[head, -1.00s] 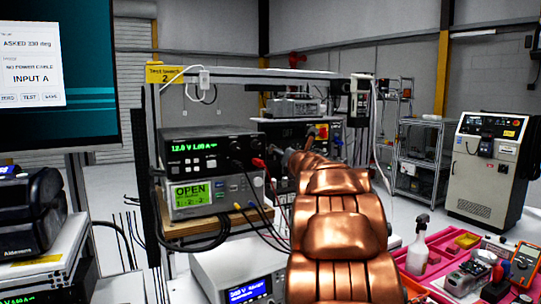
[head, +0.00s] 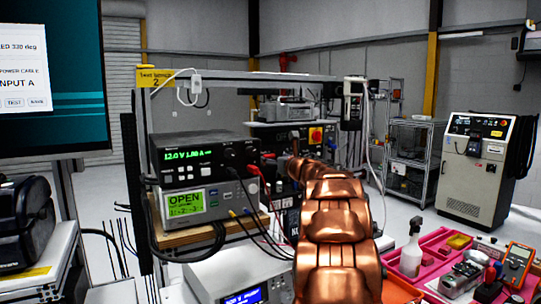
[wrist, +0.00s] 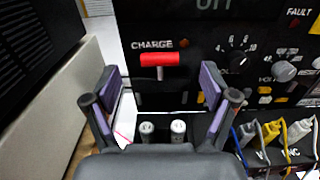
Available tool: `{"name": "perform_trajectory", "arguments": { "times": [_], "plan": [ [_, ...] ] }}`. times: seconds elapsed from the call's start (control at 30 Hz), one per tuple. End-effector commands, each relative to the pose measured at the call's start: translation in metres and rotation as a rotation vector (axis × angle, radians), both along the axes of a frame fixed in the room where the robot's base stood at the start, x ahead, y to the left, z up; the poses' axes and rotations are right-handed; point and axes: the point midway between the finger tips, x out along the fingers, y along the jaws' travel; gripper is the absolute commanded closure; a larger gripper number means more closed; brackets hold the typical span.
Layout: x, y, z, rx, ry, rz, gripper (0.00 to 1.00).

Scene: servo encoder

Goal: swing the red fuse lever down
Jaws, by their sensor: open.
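The red fuse lever (wrist: 160,59) is a red T-shaped handle on a short stem. It sits on a black panel (wrist: 215,22), just right of and below the word CHARGE in the wrist view. My gripper (wrist: 160,74) is open, with one purple-padded finger to the left of the lever and one to the right. The lever appears between the fingertips, with space on both sides. I cannot tell how far the tips are from the panel. In the head view my copper arm covers the lever and the gripper.
Two white-topped posts (wrist: 178,130) stand below the lever. Knobs (wrist: 238,58) and colored plugs (wrist: 300,130) are to its right. In the head view, stacked power supplies (head: 205,160) with cables stand left of my arm. A pink tray (head: 435,245) with tools lies right.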

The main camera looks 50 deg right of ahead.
Motion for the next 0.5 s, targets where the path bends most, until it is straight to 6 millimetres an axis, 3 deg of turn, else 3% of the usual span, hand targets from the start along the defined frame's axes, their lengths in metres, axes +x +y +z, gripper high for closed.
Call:
{"name": "perform_trajectory", "arguments": {
  "times": [0.2, 0.5],
  "plan": [
    [0.021, -0.006, 0.003, -0.002, -0.002, 0.002, 0.16],
    [0.027, -0.008, 0.001, -0.001, -0.002, 0.001, 0.16]
  ]
}}
